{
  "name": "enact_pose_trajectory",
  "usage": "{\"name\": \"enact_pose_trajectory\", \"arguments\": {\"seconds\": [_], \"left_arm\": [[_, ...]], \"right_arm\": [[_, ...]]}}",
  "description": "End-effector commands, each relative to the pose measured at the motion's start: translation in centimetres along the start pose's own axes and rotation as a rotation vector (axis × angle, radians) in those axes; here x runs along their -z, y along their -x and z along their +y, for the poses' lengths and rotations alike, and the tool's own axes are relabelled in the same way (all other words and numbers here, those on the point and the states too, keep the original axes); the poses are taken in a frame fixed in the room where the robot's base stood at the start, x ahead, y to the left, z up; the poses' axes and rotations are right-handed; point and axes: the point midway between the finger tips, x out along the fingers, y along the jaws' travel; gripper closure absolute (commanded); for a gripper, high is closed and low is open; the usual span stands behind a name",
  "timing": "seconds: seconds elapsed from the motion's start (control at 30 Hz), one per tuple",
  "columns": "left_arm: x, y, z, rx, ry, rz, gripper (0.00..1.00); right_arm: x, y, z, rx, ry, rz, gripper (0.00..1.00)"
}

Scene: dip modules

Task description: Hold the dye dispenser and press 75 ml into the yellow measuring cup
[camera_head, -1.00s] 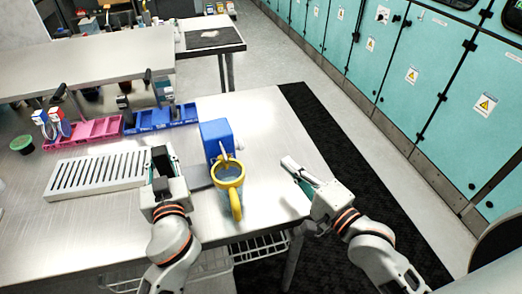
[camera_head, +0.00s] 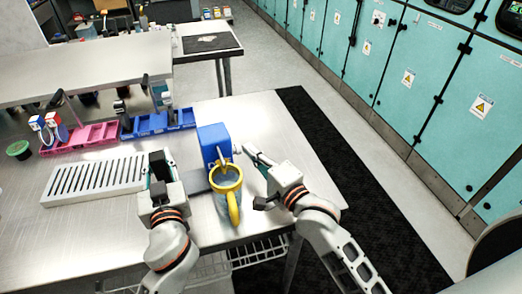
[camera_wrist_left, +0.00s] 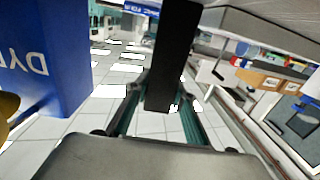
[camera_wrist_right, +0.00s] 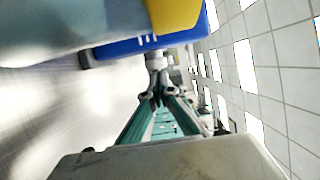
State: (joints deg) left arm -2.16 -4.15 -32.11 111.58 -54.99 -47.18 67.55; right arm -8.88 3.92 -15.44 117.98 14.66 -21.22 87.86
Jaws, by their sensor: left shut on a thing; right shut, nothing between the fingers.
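The blue dye dispenser (camera_head: 213,140) stands upright on the metal table, its spout over the yellow measuring cup (camera_head: 229,171). The cup is upright, its yellow handle towards me; its inside level is too small to read. My left gripper (camera_head: 158,168) is shut on an upright black bar (camera_wrist_left: 172,55), apparently the dispenser's handle; the joint is unclear. The blue body (camera_wrist_left: 50,60) shows beside it in the left wrist view. My right gripper (camera_head: 248,150) is shut and empty, its tips close to the dispenser's white knob (camera_wrist_right: 153,58). I cannot tell whether they touch it.
A slotted white rack (camera_head: 95,180) lies left of my left gripper. Pink trays (camera_head: 92,136) and blue trays (camera_head: 157,124) stand behind, with a green-topped pot (camera_head: 19,149) at far left. The table is clear right of the dispenser, up to its right edge.

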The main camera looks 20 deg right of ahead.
Motion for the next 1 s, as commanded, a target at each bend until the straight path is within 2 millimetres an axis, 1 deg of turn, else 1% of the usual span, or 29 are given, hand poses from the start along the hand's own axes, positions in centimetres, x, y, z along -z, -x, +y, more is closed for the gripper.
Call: {"name": "enact_pose_trajectory", "arguments": {"seconds": [0.37,0.47,0.7,1.0], "left_arm": [[0.0,0.0,0.0,0.0,0.0,0.0,0.95],[0.0,0.0,0.0,0.0,0.0,0.0,0.95],[0.0,0.0,0.1,-0.002,0.0,0.0,0.95],[0.0,0.1,0.5,-0.011,0.005,-0.001,0.95]], "right_arm": [[-0.2,0.0,0.0,-0.001,0.0,0.0,1.0],[-0.7,-0.1,0.1,-0.001,-0.003,0.0,1.0],[-2.6,-0.6,0.1,-0.002,-0.004,-0.001,1.0],[-2.9,-0.6,0.1,-0.002,-0.004,-0.006,1.0]]}}
